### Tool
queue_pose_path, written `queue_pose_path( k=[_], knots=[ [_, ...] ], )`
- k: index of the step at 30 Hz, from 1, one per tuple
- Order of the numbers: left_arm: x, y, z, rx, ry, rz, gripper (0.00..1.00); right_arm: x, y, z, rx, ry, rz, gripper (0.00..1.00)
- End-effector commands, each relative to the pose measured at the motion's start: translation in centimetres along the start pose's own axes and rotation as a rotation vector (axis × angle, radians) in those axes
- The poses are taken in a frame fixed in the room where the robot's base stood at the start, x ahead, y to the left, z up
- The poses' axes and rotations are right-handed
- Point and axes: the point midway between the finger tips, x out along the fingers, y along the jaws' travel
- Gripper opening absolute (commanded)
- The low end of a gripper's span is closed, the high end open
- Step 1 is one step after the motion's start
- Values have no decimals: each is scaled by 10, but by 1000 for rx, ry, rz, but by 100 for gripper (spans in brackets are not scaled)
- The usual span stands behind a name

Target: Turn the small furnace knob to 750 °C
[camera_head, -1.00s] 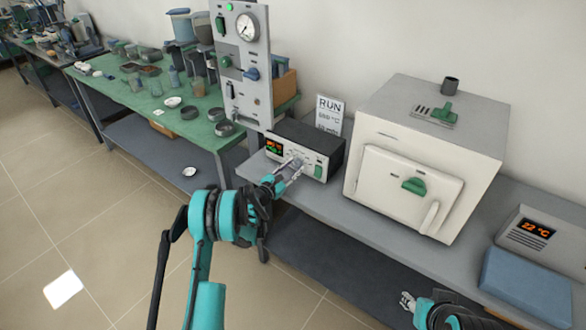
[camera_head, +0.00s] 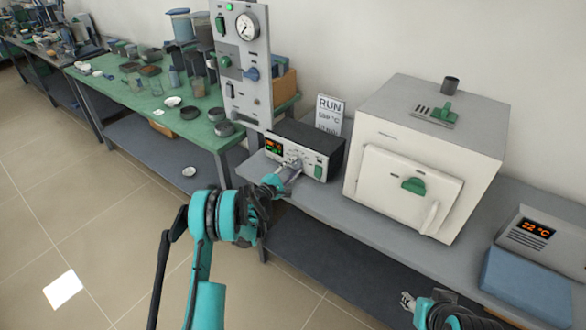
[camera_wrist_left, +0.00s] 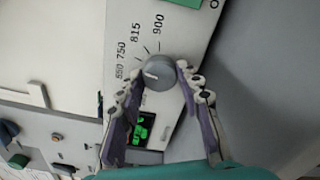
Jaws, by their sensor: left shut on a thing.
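The grey knob (camera_wrist_left: 157,73) sits on the pale front panel of a small dark control box (camera_head: 312,150). My left gripper (camera_wrist_left: 155,82) is shut on the knob, with one fingertip on each side. In the head view my left gripper (camera_head: 290,166) reaches the panel and mostly hides the knob. A display (camera_head: 274,148) is lit left of it. My right gripper (camera_head: 407,301) is low and away from the box; its finger state is unclear.
A white furnace (camera_head: 420,160) with a closed door stands right of the control box on the grey bench. A blue block (camera_head: 525,285) is at the bench's right.

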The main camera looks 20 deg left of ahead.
Motion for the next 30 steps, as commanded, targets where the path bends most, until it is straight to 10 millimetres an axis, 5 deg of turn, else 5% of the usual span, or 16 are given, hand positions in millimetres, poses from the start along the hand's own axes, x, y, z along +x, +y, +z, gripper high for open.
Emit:
queue_pose_path(
  k=[24,25,27,30],
  knots=[
    [0,-1,0,117,-1,-1,6,0,0,0,0,0,0,40],
    [0,-1,0,117,-1,-1,43,0,0,0,0,0,0,40],
    [0,-1,0,117,-1,-1,56,0,0,0,0,0,0,40],
    [0,-1,0,116,-1,-1,56,0,0,0,0,0,0,40]
  ],
)
